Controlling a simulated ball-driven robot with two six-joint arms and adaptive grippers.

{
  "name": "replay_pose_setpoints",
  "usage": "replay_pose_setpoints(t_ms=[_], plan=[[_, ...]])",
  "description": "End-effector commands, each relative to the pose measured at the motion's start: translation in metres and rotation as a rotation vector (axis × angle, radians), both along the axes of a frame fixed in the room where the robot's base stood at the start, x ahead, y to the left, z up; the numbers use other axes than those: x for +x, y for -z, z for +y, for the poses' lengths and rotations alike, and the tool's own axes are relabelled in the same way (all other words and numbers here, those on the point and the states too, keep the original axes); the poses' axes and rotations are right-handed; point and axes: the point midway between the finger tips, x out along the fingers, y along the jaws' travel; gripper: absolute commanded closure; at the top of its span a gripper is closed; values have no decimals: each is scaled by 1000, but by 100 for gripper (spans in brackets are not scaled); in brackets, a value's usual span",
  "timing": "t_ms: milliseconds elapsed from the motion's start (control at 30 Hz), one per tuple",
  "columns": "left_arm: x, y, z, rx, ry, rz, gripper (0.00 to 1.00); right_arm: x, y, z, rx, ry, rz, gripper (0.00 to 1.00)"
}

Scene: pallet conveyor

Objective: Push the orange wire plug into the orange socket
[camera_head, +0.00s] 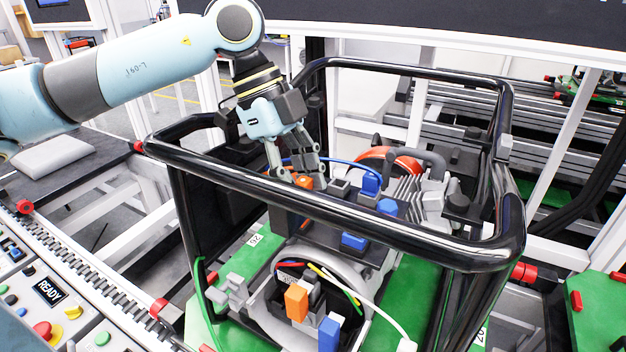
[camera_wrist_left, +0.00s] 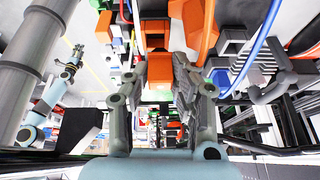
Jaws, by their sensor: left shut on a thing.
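In the head view, my left gripper (camera_head: 296,172) reaches down inside the black tube frame (camera_head: 400,235). Its fingers are closed on a small orange piece, which I take to be the orange wire plug (camera_head: 304,183). In the left wrist view, the orange plug (camera_wrist_left: 160,68) shows between the fingertips of the left gripper (camera_wrist_left: 162,75). The fingers hide part of it, and I cannot tell whether it touches a socket. Another orange block (camera_head: 296,301) stands upright in the round opening at the front; I cannot tell whether it is a socket.
A blue block (camera_head: 328,334) is near the front orange block, among coloured wires. More blue blocks (camera_head: 355,241) sit on the machine. The frame's top bars surround my gripper. A control panel (camera_head: 50,300) is at lower left. A green pallet (camera_head: 240,272) lies below.

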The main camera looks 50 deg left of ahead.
Motion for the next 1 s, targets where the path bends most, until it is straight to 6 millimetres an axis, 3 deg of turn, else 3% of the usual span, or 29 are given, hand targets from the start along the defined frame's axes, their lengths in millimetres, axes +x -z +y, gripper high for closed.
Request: replay_pose_setpoints(t_ms=[33,167,200,400,767,1000], plan=[[-4,6,10,26,-13,25,99,1,0,0,0,0,-1,52],[-4,9,10,27,-14,27,99,1,2,0,0,0,-2,52],[-4,8,10,26,-15,28,73,1,2,0,0,0,-2,52],[-4,8,10,26,-15,26,50,0,1,0,0,0,-1,52],[-3,1,12,29,-14,24,50,1,1,-2,-2,0,-1,52],[-3,-43,19,34,-5,16,50,0,1,-1,-1,0,-1,52]])
